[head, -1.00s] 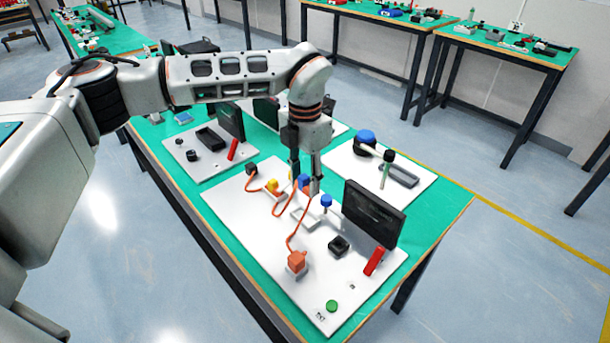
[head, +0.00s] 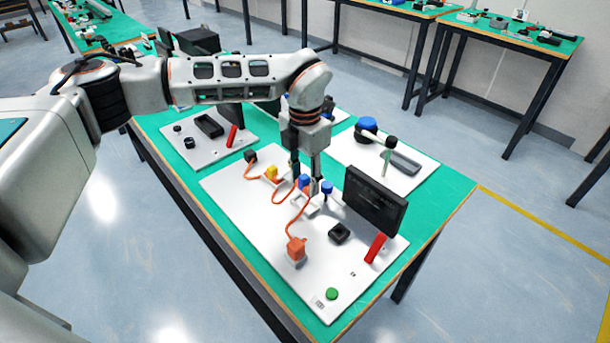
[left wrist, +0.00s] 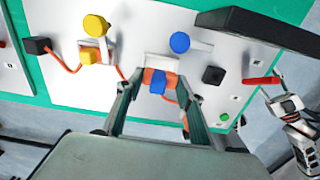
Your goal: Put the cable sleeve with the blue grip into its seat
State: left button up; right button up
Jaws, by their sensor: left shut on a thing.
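My left gripper (head: 305,186) is shut on the blue grip (left wrist: 158,84) of an orange cable sleeve (left wrist: 148,76). The fingers (left wrist: 158,102) stand on either side of the grip in the left wrist view. The blue grip also shows between the fingers in the head view (head: 304,181). A white seat (head: 313,208) lies just beneath the sleeve; its pale block (left wrist: 162,62) is partly hidden behind the sleeve. I cannot tell whether the sleeve touches the seat. A blue round knob (head: 327,187) stands beside it.
An orange cable runs to an orange block (head: 296,248) on the white board (head: 234,190). A yellow grip (left wrist: 91,57) and yellow knob (left wrist: 95,25) are to one side. A black upright panel (head: 376,200), black socket (head: 340,233) and red bar (head: 375,248) stand right.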

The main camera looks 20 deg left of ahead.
pick_arm(q)
jog(key=shift+f+b, duration=0.5)
jog(key=shift+f, duration=1.15)
jog(key=shift+p, duration=0.5)
dwell(0.5)
jog(key=shift+f, duration=0.15)
jog(key=shift+f, duration=0.35)
jog(key=shift+f+b, duration=0.35)
jog(key=shift+f, duration=0.25)
jog(key=o, duration=1.2)
jog(key=shift+c, duration=0.2)
